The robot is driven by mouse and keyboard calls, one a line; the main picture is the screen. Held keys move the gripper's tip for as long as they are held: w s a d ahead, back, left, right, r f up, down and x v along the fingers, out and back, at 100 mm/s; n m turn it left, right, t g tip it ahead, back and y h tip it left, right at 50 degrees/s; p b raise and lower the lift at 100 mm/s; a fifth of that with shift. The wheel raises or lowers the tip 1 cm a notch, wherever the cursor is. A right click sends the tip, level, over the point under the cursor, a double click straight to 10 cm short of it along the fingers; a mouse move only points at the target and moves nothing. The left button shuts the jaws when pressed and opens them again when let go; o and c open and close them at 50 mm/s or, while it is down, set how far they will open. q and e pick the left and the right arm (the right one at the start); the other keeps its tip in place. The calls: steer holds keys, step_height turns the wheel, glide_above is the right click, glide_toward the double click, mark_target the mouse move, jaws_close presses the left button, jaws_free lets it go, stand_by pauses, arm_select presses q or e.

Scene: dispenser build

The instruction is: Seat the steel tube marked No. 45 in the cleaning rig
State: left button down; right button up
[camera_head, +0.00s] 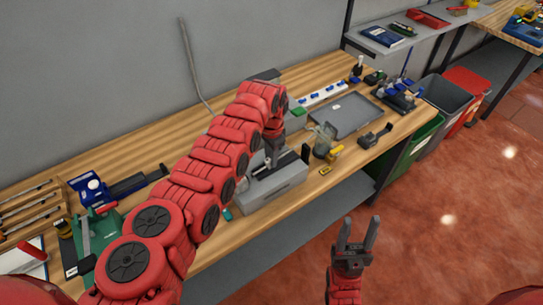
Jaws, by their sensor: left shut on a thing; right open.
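My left gripper (273,158) points down at the end of its arm, just above and behind a grey block-shaped unit (275,192) with dark parts on top. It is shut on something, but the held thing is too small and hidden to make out. I cannot tell whether it touches the unit. The grey unit may be the cleaning rig; no label is readable. I cannot pick out a tube marked No. 45. My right gripper (358,236) is open and empty, fingers up, over the floor in front of the bench.
Right of the grey unit stand a clear jar (322,147), a yellow-and-black item (325,170) and a grey tray (346,117). My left arm hides the middle of the wooden bench (120,150). Bins (440,98) stand at right.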

arm_select(q)
steer(key=shift+s+a+r+p, duration=0.1)
steer(key=shift+a+p, duration=0.05)
steer(key=shift+p, duration=0.55)
steer(key=shift+s+a+p, duration=0.45)
steer(key=shift+a+p, duration=0.15)
steer(key=shift+p, duration=1.25)
stand_by(0.9)
steer(key=c, duration=0.9)
jaws_free()
steer(key=shift+o, duration=1.4)
steer(key=shift+a, duration=0.1)
steer(key=o, duration=0.3)
